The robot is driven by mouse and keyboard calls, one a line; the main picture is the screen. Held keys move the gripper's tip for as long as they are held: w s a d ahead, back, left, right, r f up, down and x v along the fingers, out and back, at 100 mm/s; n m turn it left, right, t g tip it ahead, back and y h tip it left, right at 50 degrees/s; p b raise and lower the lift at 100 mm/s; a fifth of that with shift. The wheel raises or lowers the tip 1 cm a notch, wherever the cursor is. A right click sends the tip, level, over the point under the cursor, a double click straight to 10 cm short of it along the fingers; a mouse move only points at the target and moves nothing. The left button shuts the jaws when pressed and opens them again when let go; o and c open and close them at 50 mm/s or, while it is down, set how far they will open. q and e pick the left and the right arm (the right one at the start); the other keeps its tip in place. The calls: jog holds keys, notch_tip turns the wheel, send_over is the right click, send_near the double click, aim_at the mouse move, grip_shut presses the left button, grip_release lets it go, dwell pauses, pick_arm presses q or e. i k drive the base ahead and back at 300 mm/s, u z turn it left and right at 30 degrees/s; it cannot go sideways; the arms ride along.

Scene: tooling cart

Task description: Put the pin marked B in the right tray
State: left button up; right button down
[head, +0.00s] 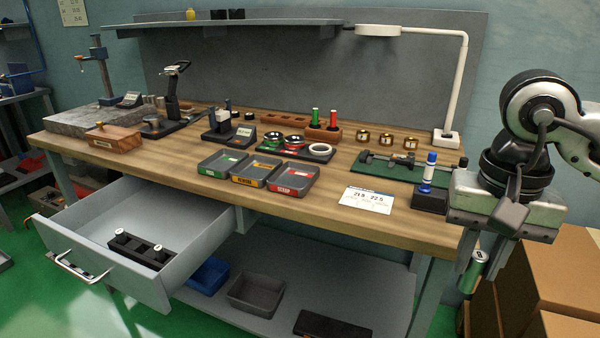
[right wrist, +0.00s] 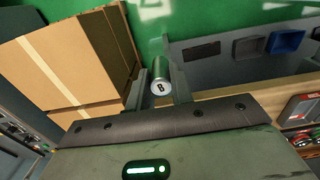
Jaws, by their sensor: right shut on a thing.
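My right gripper (head: 479,276) hangs off the bench's right end, fingers down, shut on a metal pin (head: 481,257). In the right wrist view the pin (right wrist: 160,87) shows its pale end face with a dark B, between the two fingers (right wrist: 161,94). Three grey trays stand in a row at the bench's front: one with a green label (head: 222,164), one with a yellow label (head: 258,172), one with a red label (head: 293,180). All three look empty. A white card (head: 367,199) with printed numbers lies right of them. My left gripper is out of view.
A dark block with a blue-and-white upright piece (head: 428,180) stands at the bench's right front, close to my right arm. A green mat with a gauge (head: 395,167) lies behind it. Cardboard boxes (head: 555,270) stand at right. An open drawer (head: 140,235) juts out at left.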

aim_at(258, 174)
jog(key=z, duration=0.3)
jog(key=i, duration=1.1)
jog(key=u, duration=2.05)
